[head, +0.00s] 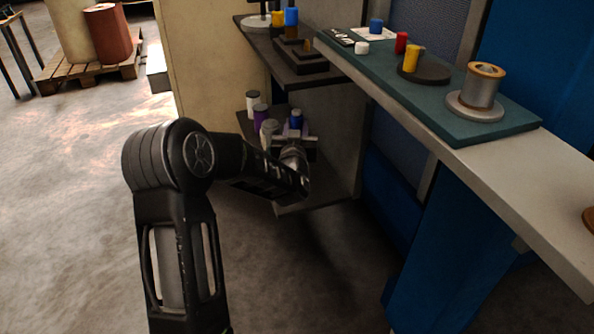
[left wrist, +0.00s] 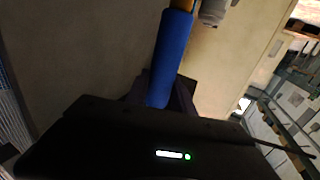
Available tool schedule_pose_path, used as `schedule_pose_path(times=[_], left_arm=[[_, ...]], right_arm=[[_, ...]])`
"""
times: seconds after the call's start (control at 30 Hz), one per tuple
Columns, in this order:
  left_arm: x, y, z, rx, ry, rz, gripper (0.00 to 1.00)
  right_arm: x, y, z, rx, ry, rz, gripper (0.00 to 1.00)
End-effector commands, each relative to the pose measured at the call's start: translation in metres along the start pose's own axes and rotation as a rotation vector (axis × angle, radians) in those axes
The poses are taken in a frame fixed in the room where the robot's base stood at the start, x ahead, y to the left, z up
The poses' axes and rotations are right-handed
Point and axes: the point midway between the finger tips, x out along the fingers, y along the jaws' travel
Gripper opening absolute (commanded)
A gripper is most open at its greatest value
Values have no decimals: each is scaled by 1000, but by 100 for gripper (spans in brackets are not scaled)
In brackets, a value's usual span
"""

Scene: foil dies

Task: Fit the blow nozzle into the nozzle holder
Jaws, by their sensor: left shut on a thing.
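My left gripper (head: 295,141) is at the lower shelf and is shut on a blue cylinder (head: 296,118). In the left wrist view the blue cylinder (left wrist: 170,58) stands out lengthwise from between the dark fingers, with a yellow-orange part at its far end. I cannot tell for certain whether it is the blow nozzle. A dark stepped block (head: 300,55) with an orange-brown piece sits on the upper shelf. No thing in view is clearly the nozzle holder. My right gripper is not in view.
Several white-and-purple containers (head: 260,115) stand on the lower shelf beside my left gripper. The upper shelf (head: 285,72) overhangs close by. On the bench's teal mat (head: 455,125) are a spool (head: 482,86) and small coloured cylinders. The floor at left is mostly clear.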

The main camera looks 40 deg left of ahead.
Motion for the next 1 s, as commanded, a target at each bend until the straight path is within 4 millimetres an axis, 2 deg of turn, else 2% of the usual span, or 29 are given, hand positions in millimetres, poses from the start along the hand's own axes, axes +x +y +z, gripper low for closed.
schedule_pose_path(times=[0.03, 0.2, 0.57, 0.83, 1.0], left_arm=[[0, 0, 16, 0, -4, 0, 0], [0, 0, 43, -1, -2, 0, 0], [0, 0, 46, -1, 0, 0, 0], [0, 0, 80, -1, -2, 0, 0], [0, 0, 84, -1, 1, 0, 0]], right_arm=[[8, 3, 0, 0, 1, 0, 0], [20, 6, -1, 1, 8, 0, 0], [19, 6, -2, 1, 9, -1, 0], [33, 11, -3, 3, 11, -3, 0], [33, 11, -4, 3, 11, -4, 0]])
